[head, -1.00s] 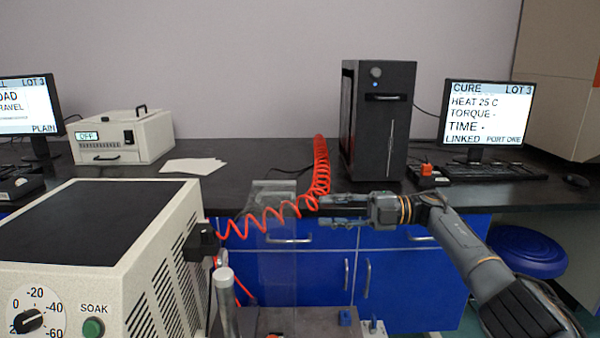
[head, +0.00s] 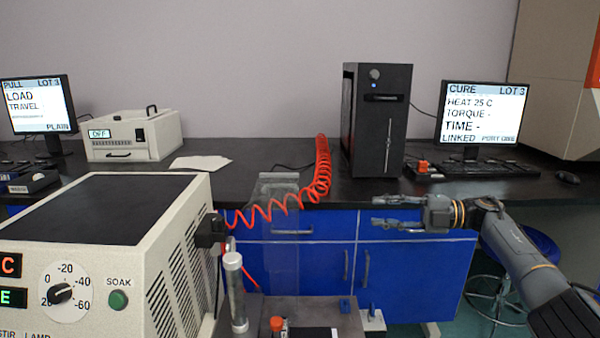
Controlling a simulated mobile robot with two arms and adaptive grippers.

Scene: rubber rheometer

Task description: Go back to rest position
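My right gripper (head: 398,213) reaches in from the right in the head view, pointing left. Its two fingers are spread apart with nothing between them. It hangs in the air in front of the blue cabinet doors (head: 402,275), to the right of the red coiled hose (head: 322,168) and clear of it. My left gripper and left arm do not show.
The beige bath unit (head: 130,245) with dial and SOAK button fills the lower left. A clear upright panel (head: 278,240) and a metal cylinder (head: 236,290) stand beside it. The bench carries a black tower (head: 378,120), a CURE monitor (head: 482,112) and a white box (head: 132,135). A blue stool (head: 535,243) stands at right.

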